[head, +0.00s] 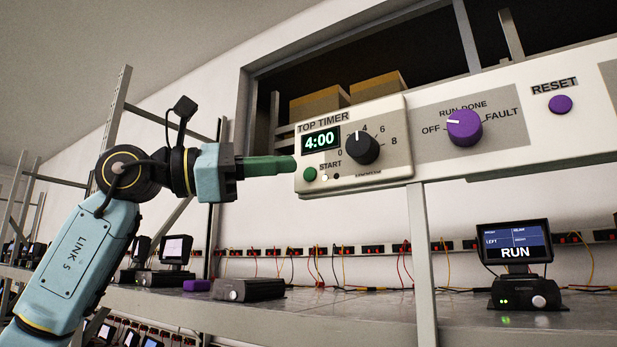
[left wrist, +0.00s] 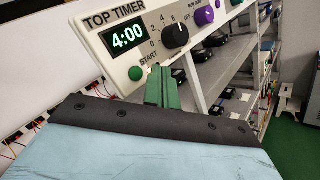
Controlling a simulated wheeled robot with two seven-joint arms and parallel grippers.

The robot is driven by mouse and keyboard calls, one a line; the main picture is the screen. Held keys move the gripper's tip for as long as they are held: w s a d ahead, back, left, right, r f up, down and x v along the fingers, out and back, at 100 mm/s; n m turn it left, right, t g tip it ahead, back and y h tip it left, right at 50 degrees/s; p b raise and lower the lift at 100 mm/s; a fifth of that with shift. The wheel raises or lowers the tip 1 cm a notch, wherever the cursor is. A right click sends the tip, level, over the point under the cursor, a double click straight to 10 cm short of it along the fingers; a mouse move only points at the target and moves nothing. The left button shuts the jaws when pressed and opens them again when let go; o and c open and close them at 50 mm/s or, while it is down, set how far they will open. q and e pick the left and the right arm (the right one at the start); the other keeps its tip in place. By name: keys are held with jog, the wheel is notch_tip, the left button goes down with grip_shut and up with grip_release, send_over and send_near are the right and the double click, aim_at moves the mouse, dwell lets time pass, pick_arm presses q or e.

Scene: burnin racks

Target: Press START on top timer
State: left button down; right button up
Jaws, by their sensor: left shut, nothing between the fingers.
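The top timer (head: 385,112) is a cream panel on the rack's upper beam, with a display (head: 321,140) reading 4:00 and a black dial (head: 361,148). Its green START button (head: 309,174) is at the panel's lower left. My left gripper (head: 294,164) is shut and empty, its green fingertips just left of the panel, slightly above the button's height in the head view. In the left wrist view the START button (left wrist: 135,73) shows left of the green fingers (left wrist: 160,72), uncovered. I cannot tell whether the fingertips touch the panel. My right gripper is not in view.
Right of the timer are a purple selector knob (head: 464,127) and a purple RESET button (head: 560,104). Below, a metal shelf (head: 390,305) holds a RUN display unit (head: 514,262) and a dark box (head: 249,289). A rack post (head: 422,260) stands under the panel.

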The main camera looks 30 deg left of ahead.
pick_arm(q)
jog(key=shift+s+a, duration=0.1)
jog(key=shift+s, duration=1.05)
